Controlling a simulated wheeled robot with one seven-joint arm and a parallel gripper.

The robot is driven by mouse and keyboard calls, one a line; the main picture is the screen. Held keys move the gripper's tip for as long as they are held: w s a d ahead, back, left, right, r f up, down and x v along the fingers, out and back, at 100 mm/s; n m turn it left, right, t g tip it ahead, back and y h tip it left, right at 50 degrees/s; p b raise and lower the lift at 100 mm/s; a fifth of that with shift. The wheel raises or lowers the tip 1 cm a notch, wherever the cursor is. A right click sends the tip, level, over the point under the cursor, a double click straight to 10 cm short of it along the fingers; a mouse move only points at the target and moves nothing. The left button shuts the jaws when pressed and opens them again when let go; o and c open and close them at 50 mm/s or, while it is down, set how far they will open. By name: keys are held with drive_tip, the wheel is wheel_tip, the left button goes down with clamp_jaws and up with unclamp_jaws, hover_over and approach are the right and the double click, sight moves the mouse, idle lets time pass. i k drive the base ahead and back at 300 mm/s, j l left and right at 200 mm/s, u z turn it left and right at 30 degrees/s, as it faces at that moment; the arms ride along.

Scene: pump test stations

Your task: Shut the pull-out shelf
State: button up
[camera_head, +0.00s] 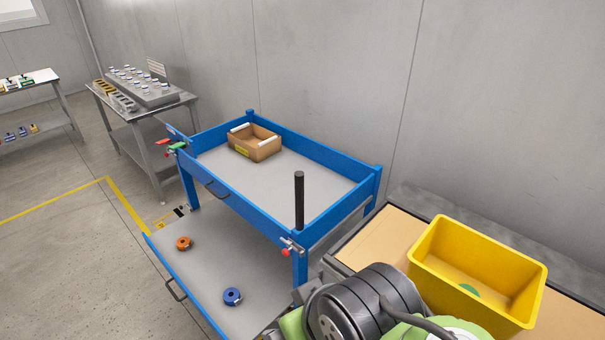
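The pull-out shelf (204,272) is a grey panel with a blue front edge, low on the blue workbench (232,208). It stands out well past the front of the bench. A dark curved handle (175,290) sits on its front edge. An orange round part (183,243) and a blue round part (232,296) lie on the shelf. The shelf's near right end is hidden by my arm and the picture's edge. My arm shows at the bottom right, but my gripper is not in view.
A cardboard box (254,142) sits on the bench top, and a black post (299,200) rises at its near corner. A yellow bin (478,275) stands on a tan surface at right. A grey table (126,108) stands behind left. The floor left of the shelf is clear.

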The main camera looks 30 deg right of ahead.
sight(227, 251)
drive_tip(key=z, duration=1.95)
drive_tip(key=k+j+u, duration=0.1)
drive_tip(key=j+u, duration=0.15)
drive_tip(key=u, duration=0.25)
drive_tip(key=j+u, duration=0.25)
drive_tip(key=u, duration=0.25)
drive_tip(key=j+u, duration=0.3)
drive_tip(key=u, duration=0.15)
drive_tip(key=j+u, duration=0.3)
drive_tip(key=u, duration=0.2)
drive_tip(key=i+j+u, duration=0.25)
drive_tip(key=i+u, duration=0.2)
drive_tip(key=i+j+u, duration=0.1)
drive_tip(key=i+u, duration=0.4)
drive_tip(key=i+l+u, duration=0.1)
drive_tip(key=i+u, duration=0.35)
